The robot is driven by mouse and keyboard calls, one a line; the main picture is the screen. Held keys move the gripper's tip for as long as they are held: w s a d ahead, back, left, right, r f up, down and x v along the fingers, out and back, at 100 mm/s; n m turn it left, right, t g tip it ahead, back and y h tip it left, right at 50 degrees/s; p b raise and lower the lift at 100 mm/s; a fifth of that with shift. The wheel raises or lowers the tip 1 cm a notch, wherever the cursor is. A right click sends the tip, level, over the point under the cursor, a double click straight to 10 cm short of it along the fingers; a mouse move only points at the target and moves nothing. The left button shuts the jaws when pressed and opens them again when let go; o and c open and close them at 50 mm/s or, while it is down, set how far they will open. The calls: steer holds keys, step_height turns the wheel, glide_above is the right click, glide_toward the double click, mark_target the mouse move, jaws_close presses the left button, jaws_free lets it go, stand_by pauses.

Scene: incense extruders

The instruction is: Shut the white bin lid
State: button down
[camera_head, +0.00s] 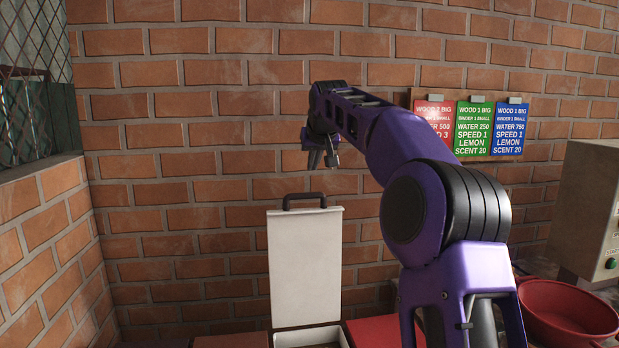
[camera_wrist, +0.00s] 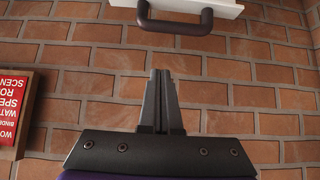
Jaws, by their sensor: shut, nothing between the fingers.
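The white bin lid (camera_head: 305,268) stands upright, open, against the brick wall, with a dark handle (camera_head: 304,199) on its top edge. The white bin (camera_head: 311,338) is below it, mostly cut off by the bottom of the head view. My gripper (camera_head: 322,160) is shut and empty, above the lid's handle and apart from it. In the wrist view my gripper's fingers (camera_wrist: 162,75) are together, and the dark handle (camera_wrist: 175,22) and the edge of the white lid (camera_wrist: 200,5) show beyond them at the top.
A red bin lid or box (camera_head: 372,332) is right of the white bin. A red bowl (camera_head: 567,310) and a beige machine (camera_head: 590,215) stand at the far right. A board with recipe cards (camera_head: 482,128) hangs on the wall. A brick ledge (camera_head: 45,235) is at the left.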

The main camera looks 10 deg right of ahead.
steer(key=p+x, duration=0.1)
steer(key=x, duration=0.9)
steer(key=shift+s+f+b, duration=0.2)
steer(key=shift+s+b, duration=0.3)
steer(key=shift+s, duration=1.7)
steer(key=shift+s, duration=0.1)
